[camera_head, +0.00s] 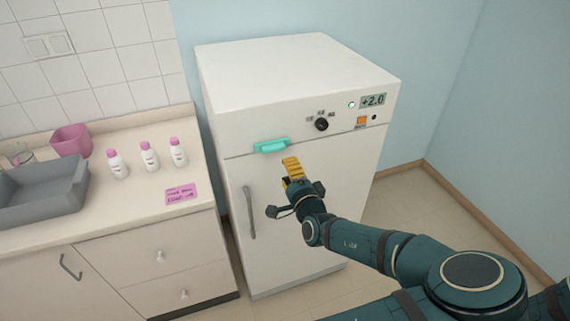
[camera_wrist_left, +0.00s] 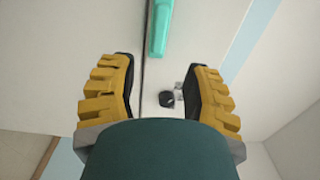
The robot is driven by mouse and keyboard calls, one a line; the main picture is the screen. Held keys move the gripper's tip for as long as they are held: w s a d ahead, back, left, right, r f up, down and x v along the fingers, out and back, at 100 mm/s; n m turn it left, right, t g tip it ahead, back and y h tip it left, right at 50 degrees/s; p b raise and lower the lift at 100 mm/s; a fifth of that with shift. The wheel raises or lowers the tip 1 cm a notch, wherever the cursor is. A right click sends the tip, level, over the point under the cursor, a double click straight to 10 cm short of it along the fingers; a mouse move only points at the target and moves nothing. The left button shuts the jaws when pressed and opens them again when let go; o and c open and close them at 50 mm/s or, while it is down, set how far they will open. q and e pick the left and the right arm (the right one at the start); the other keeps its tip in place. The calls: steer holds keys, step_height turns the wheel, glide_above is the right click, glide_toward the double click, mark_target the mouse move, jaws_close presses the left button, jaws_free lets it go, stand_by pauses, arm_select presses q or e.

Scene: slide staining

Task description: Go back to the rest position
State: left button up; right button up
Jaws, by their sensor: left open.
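My left gripper (camera_head: 293,168) is in front of the white fridge (camera_head: 285,65), a little below and to the right of the teal handle (camera_head: 272,145). In the left wrist view the gripper's two yellow fingers (camera_wrist_left: 157,90) are spread wide with nothing between them, so it is open and empty. The teal handle (camera_wrist_left: 160,28) shows beyond the fingers there, and the black knob (camera_wrist_left: 166,99) lies in the gap by the right finger. My right gripper is in neither view.
Left of the fridge, a counter (camera_head: 130,203) holds a grey tub (camera_head: 75,190), a pink container (camera_head: 71,140), several white bottles with pink caps and a pink note (camera_head: 181,193). A grey vertical handle (camera_head: 249,212) is on the fridge front. Floor is clear right of the fridge.

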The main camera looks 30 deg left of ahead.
arm_select(q)
steer(key=shift+s+d, duration=0.15)
steer(key=shift+f, duration=0.1)
stand_by(0.3)
steer(key=s+f+n+g+h+b, duration=0.15)
steer(key=s+f, duration=0.25)
steer(key=f, duration=0.4)
steer(key=s+a+f+n+g+h, duration=0.1)
steer(key=s+f+g+h, duration=0.15)
steer(key=f, duration=0.55)
steer(key=s+f+n+g+h+b, duration=0.1)
steer(key=s+f+g+h, duration=0.2)
steer(key=f, duration=0.5)
steer(key=s+d+f+n+g+h+b, duration=0.35)
steer(key=s+d+f+h, duration=0.25)
steer(key=s+d+f, duration=0.45)
steer(key=w+d+r+n+h+b, duration=0.1)
steer(key=d+r+n+h, duration=0.2)
steer(key=d, duration=0.5)
step_height(320, 180, up, 2)
steer(key=shift+w+d+r+t+h, duration=0.2)
steer(key=shift+d+t+h, duration=0.2)
steer(key=shift+h, duration=0.5)
